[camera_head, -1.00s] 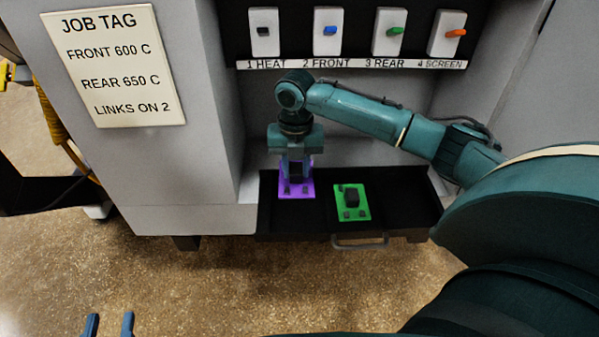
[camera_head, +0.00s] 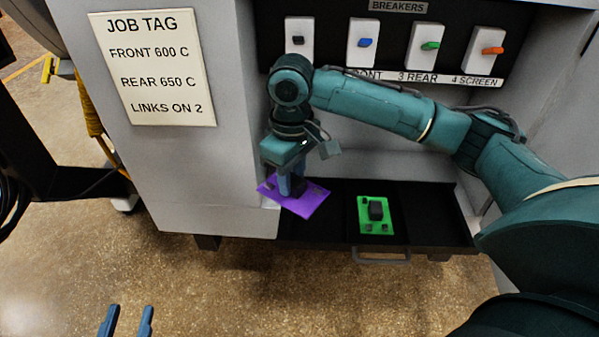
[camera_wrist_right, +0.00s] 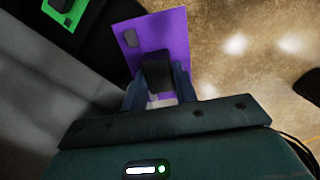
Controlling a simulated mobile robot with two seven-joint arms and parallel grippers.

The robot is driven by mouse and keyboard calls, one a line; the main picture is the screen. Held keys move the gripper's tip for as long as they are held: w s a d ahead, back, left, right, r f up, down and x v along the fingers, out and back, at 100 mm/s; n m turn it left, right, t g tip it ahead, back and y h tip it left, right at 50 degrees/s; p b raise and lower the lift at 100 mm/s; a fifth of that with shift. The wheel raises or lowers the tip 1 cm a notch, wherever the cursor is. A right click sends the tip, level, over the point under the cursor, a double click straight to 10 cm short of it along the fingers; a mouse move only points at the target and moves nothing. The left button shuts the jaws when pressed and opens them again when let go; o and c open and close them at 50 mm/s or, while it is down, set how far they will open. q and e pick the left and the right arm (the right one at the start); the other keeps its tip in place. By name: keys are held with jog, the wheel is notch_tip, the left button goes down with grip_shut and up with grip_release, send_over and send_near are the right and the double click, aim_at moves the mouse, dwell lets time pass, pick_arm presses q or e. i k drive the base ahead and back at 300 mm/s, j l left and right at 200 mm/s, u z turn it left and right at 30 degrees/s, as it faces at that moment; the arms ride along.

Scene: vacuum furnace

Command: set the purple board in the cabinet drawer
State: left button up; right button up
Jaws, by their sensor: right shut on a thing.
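The purple board (camera_head: 311,204) hangs tilted from my right gripper (camera_head: 291,187), over the left end of the open black cabinet drawer (camera_head: 335,226). Its left corner reaches past the drawer's left side, in front of the grey cabinet wall. In the right wrist view, my right gripper (camera_wrist_right: 158,88) is shut on the dark block on the purple board (camera_wrist_right: 172,30). The board looks raised above the drawer floor; the height is hard to tell. My left gripper (camera_head: 127,322) is open and empty at the bottom left, above the floor.
A green board (camera_head: 376,212) with a dark block lies in the drawer's right part. A handle (camera_head: 380,259) sticks out in front. Breakers (camera_head: 362,42) line the panel above the drawer. A job tag (camera_head: 155,68) is on the cabinet. The drawer's left part looks empty.

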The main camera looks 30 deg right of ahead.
aim_at(428, 218)
jog(key=i+j, duration=0.25)
jog(key=j, duration=0.15)
jog(key=j+z, duration=0.1)
jog(key=z, duration=0.25)
jog(key=i+j+z, duration=0.1)
jog(key=z, duration=0.2)
jog(key=j+z, duration=0.1)
jog(key=z, duration=0.25)
jog(key=i+z, duration=0.15)
jog(key=z, duration=0.2)
jog(key=i+l+z, duration=0.1)
jog(key=z, duration=0.25)
jog(key=i, duration=0.3)
